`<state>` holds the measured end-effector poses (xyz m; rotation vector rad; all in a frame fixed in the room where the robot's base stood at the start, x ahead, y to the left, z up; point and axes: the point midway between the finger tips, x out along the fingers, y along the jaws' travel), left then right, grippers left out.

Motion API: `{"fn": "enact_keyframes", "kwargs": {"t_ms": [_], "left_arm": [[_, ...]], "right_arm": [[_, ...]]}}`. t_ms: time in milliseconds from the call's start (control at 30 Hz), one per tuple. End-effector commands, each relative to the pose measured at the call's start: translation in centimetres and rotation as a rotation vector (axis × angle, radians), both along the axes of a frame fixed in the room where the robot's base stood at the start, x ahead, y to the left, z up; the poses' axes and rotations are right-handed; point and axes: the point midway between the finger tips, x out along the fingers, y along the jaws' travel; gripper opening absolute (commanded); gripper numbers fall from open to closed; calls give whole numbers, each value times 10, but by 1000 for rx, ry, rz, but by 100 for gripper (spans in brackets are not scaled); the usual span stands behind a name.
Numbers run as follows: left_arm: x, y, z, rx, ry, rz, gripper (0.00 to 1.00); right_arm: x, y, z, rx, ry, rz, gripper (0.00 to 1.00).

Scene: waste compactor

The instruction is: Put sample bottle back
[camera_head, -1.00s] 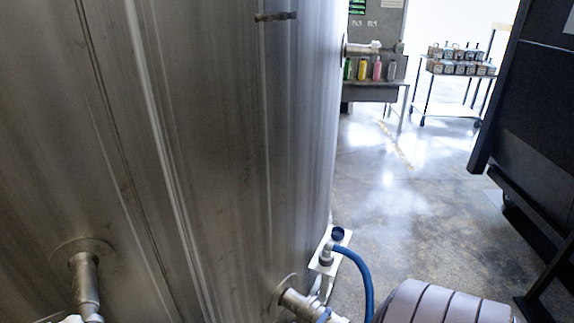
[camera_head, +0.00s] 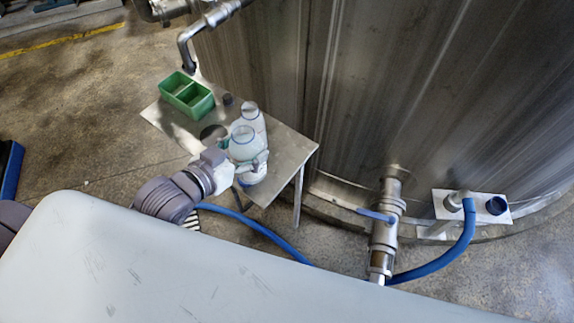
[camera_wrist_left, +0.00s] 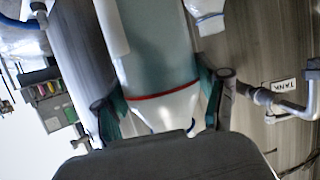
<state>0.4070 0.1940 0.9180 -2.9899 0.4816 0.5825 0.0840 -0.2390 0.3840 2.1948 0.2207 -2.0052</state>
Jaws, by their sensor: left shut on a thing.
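My left gripper (camera_head: 248,163) comes in from the left over a small metal table (camera_head: 287,158). It is shut on a translucent sample bottle (camera_head: 244,143); the contact is partly hidden in the head view. In the left wrist view the bottle (camera_wrist_left: 158,62) fills the middle, pale green with a red line around it, between the two fingers (camera_wrist_left: 160,105). A second clear bottle (camera_head: 255,118) stands just behind it on the table. I cannot tell whether the held bottle touches the table. My right gripper is not in view.
A large steel tank (camera_head: 400,80) stands close behind the table. A blue hose (camera_head: 440,268) runs below. The table's right end is clear.

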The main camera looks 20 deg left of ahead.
Motion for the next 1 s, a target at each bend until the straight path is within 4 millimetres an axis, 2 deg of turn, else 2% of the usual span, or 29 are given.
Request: {"fn": "enact_keyframes", "kwargs": {"t_ms": [167,267,600,833,1000], "left_arm": [[16,-2,-6,3,1,-23,13],[34,-10,-17,1,1,-22,13],[98,-38,-59,2,1,-22,13],[111,-44,-72,3,3,-24,13],[111,-44,-97,4,6,-24,13]], "right_arm": [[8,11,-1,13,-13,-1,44],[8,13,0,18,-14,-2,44],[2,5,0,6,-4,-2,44],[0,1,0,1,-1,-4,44],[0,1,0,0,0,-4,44]]}}
